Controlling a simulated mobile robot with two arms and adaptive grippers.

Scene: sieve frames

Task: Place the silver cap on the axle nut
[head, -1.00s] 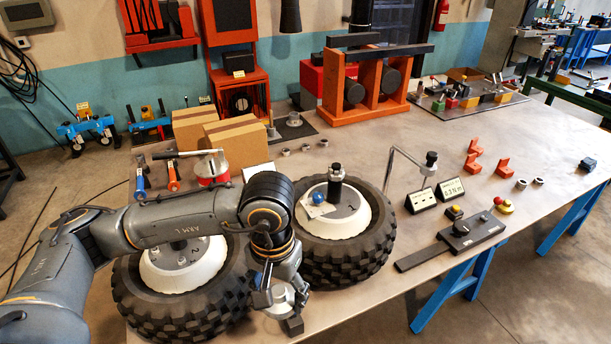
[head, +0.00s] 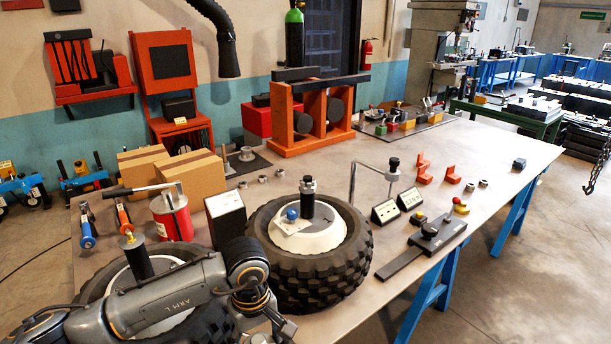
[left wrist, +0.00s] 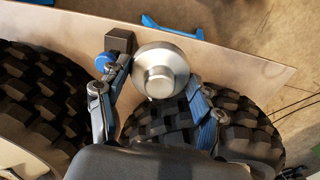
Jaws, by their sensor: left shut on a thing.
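The silver cap (left wrist: 160,72), a round stepped metal piece, is held between the blue-padded fingers of my left gripper (left wrist: 160,80) in the left wrist view. In the head view the left gripper (head: 275,333) is low at the bottom edge, partly cut off, in front of the wheels. The right wheel (head: 315,262) lies flat with a white hub and an upright dark axle with a nut (head: 308,187). The left wheel (head: 95,285) has a dark axle (head: 138,258) with a brass-coloured tip, partly behind my arm. My right gripper is not in view.
A blue ball (head: 292,214) sits on the right hub. A red can (head: 171,217) and a dark box (head: 226,216) stand behind the wheels. Two display blocks, a bent rod stand (head: 372,170) and a black lever device (head: 437,238) are to the right.

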